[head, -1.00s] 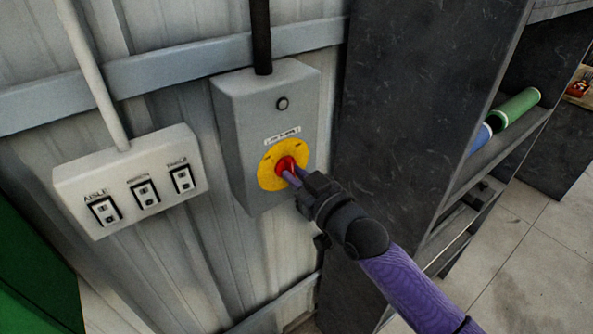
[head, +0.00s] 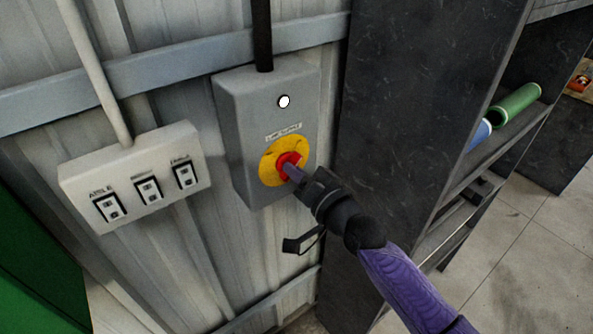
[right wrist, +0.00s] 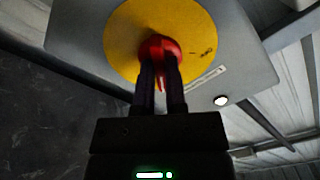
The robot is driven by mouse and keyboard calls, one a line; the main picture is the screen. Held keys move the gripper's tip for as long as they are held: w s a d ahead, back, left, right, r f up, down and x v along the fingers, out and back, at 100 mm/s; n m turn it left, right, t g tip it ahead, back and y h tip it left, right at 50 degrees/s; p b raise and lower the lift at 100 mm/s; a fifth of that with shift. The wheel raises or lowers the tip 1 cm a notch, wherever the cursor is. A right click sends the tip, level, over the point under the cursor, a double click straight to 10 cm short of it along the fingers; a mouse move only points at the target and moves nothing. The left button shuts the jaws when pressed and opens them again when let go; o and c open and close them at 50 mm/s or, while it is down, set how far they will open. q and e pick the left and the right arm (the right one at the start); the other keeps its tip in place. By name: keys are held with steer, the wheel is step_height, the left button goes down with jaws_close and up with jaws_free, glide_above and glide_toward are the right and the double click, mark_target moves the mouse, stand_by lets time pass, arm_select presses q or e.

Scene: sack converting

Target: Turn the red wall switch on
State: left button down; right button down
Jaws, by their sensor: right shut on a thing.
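The red rotary switch (head: 288,164) sits on a yellow disc (head: 270,172) on the front of a grey wall box (head: 232,115). My right gripper (head: 293,173) is shut on the red switch knob. In the right wrist view the two fingers (right wrist: 160,82) hold the red knob (right wrist: 160,46) from both sides, in front of the yellow disc (right wrist: 128,28). A round indicator lamp (head: 284,101) above the disc is bright white, and it also glows in the right wrist view (right wrist: 221,101). My left gripper is out of view.
A white panel (head: 135,177) with three rocker switches, one labelled AISLE, is on the wall at left. A dark shelf unit (head: 420,100) stands close at right, with green (head: 517,104) and blue rolls on it. A green surface (head: 35,265) is at lower left.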

steer(key=shift+f+m, duration=0.1)
steer(key=shift+m, duration=0.4)
steer(key=c, duration=0.7)
jaws_free()
steer(key=shift+s+d, duration=0.1)
steer(key=v, duration=0.9)
steer(key=shift+s+d, duration=0.2)
steer(key=shift+s, duration=0.1)
